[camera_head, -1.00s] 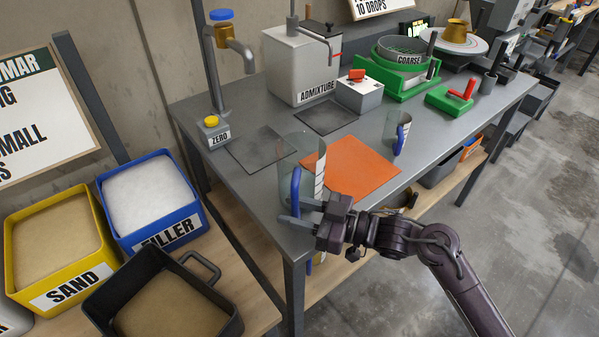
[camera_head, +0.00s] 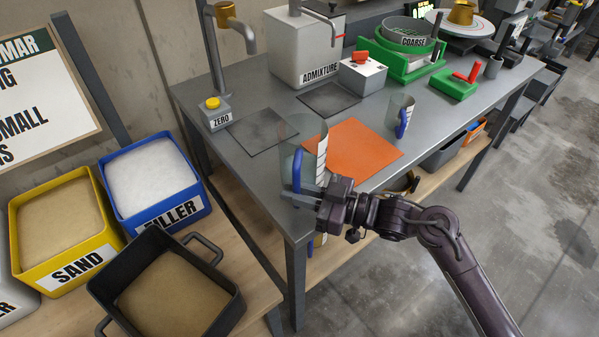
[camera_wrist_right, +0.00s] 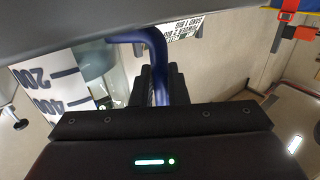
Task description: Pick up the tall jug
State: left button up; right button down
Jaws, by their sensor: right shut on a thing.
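The tall jug (camera_head: 311,150) is clear, with a white scale strip and a blue handle (camera_head: 297,170). It stands upright near the front left corner of the grey table. My right gripper (camera_head: 308,194) is at the jug's handle side and shut on the handle. In the right wrist view the blue handle (camera_wrist_right: 158,60) runs down between the dark fingers, and the scale strip (camera_wrist_right: 55,90) shows at the left. I cannot tell whether the jug's base touches the table. My left gripper is not in view.
An orange mat (camera_head: 352,150) lies right of the jug, with a shorter blue-handled jug (camera_head: 402,118) beyond it. A tap (camera_head: 215,60), an admixture tank (camera_head: 300,48) and a green sieve stand (camera_head: 400,62) stand behind. Filler (camera_head: 155,190) and sand (camera_head: 65,230) bins stand at left.

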notch_tip(320, 180, up, 20)
dwell(0.5)
dwell(0.4)
